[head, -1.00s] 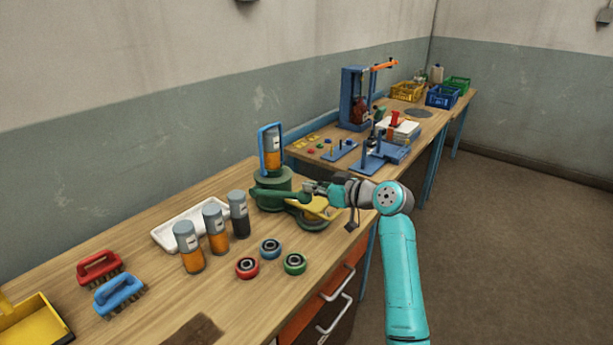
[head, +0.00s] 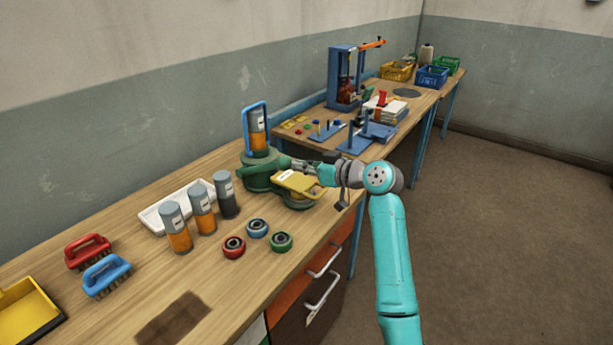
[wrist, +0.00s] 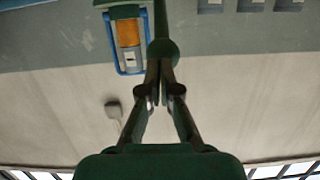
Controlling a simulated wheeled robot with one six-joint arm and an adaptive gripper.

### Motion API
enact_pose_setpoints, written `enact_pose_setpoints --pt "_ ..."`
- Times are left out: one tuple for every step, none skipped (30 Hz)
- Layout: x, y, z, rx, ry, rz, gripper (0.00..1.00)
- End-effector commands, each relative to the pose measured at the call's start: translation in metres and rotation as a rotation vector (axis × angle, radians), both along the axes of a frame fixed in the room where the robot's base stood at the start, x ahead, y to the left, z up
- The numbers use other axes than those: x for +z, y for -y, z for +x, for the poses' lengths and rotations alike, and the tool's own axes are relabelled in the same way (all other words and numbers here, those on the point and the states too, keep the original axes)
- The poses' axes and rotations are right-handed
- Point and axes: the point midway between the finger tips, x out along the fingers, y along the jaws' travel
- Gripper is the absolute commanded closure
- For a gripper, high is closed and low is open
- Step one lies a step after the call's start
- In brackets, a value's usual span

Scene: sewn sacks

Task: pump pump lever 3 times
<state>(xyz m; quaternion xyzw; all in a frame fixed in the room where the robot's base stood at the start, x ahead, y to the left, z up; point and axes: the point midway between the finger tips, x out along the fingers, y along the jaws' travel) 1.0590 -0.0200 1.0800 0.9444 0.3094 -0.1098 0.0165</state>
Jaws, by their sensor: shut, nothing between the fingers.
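The green pump (head: 257,180) stands on the near bench, with a blue-framed bottle holding orange contents (head: 257,130) on top. Its green pump lever (head: 284,162) reaches right toward my gripper (head: 304,166). In the wrist view the lever ends in a round green knob (wrist: 163,50), directly beyond my fingertips (wrist: 161,72). My gripper is shut and empty, its tips close at the knob; I cannot tell whether they touch it. A yellow plate (head: 297,183) on a green round base sits just below my gripper.
Several capped bottles (head: 202,209) and a white tray (head: 165,212) stand left of the pump. Three ringed discs (head: 257,228) lie in front. Red and blue brushes (head: 106,274) lie at left. A second bench behind holds a blue press (head: 343,80).

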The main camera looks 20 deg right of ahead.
Motion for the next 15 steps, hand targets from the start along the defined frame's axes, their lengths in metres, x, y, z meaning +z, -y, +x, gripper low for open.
enact_pose_setpoints --pt "0.011 -0.003 0.001 0.002 0.008 0.0 1.0" --pt "0.009 0.005 -0.007 -0.002 0.005 0.001 1.0" --pt "0.011 0.011 -0.014 -0.004 0.006 0.001 1.0" --pt "0.012 0.014 -0.02 -0.002 0.007 0.001 1.0" --pt "0.013 0.018 -0.025 -0.004 0.008 0.001 1.0" --pt "0.015 0.023 -0.031 -0.003 0.009 0.002 1.0" --pt "0.017 0.026 -0.036 -0.001 0.01 0.002 1.0" --pt "0.018 0.03 -0.041 -0.002 0.011 0.001 1.0" --pt "0.02 0.035 -0.047 -0.003 0.011 0.001 1.0" --pt "0.02 0.038 -0.051 -0.002 0.01 0.001 1.0" --pt "0.021 0.04 -0.055 -0.001 0.011 0.002 1.0" --pt "0.022 0.044 -0.06 -0.001 0.012 0.002 1.0" --pt "0.023 0.046 -0.063 -0.001 0.012 0.002 1.0" --pt "0.024 0.048 -0.066 -0.001 0.011 0.002 1.0" --pt "0.025 0.05 -0.069 -0.001 0.012 0.002 1.0"
